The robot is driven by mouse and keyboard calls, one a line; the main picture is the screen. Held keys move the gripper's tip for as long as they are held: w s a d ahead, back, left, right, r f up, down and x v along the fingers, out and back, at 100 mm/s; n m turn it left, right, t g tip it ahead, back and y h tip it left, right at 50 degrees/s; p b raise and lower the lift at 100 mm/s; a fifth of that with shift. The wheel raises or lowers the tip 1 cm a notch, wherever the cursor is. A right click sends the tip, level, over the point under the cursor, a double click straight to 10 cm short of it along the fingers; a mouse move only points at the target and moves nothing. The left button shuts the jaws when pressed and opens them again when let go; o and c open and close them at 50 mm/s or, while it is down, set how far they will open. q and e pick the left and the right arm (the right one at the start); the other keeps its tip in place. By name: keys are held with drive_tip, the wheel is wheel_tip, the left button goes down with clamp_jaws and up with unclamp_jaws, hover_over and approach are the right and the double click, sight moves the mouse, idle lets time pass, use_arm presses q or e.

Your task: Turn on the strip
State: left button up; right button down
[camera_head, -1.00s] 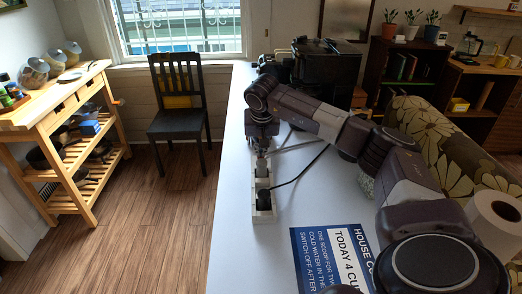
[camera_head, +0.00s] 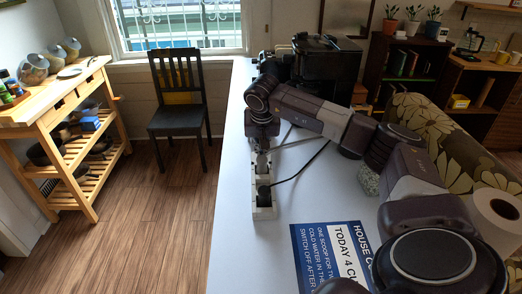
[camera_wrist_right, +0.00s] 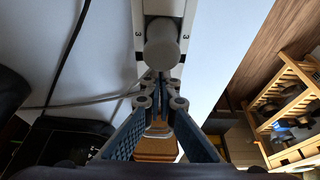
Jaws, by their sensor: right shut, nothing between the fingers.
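The white power strip (camera_head: 264,211) lies lengthwise along the left edge of the light table. A black plug (camera_head: 264,193) sits in it, with a dark cable running off to the right. My right gripper (camera_head: 262,158) points down over the far part of the strip, shut and empty. In the right wrist view its closed fingertips (camera_wrist_right: 161,78) are beside a grey rounded plug or knob (camera_wrist_right: 162,45) on the strip (camera_wrist_right: 137,14). I cannot tell whether they touch. The strip's switch is not clearly visible. My left gripper is not in view.
A black machine (camera_head: 326,62) stands at the table's far end. A blue and white sign (camera_head: 330,255) lies nearer, and a paper roll (camera_head: 499,218) stands at the right. The table between sign and strip is mostly clear. A dark chair (camera_head: 177,118) stands left of the table.

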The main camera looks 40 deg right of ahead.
drive_tip(key=p+v, duration=0.3)
drive_tip(key=v, duration=0.1)
drive_tip(key=shift+w+d+r, duration=0.2)
drive_tip(key=shift+w+d, duration=0.05)
drive_tip(key=shift+w, duration=0.1)
drive_tip(key=b+v, duration=0.2)
drive_tip(key=v, duration=0.7)
drive_tip(key=shift+s+a+r, duration=0.15)
drive_tip(key=shift+s+r, duration=0.15)
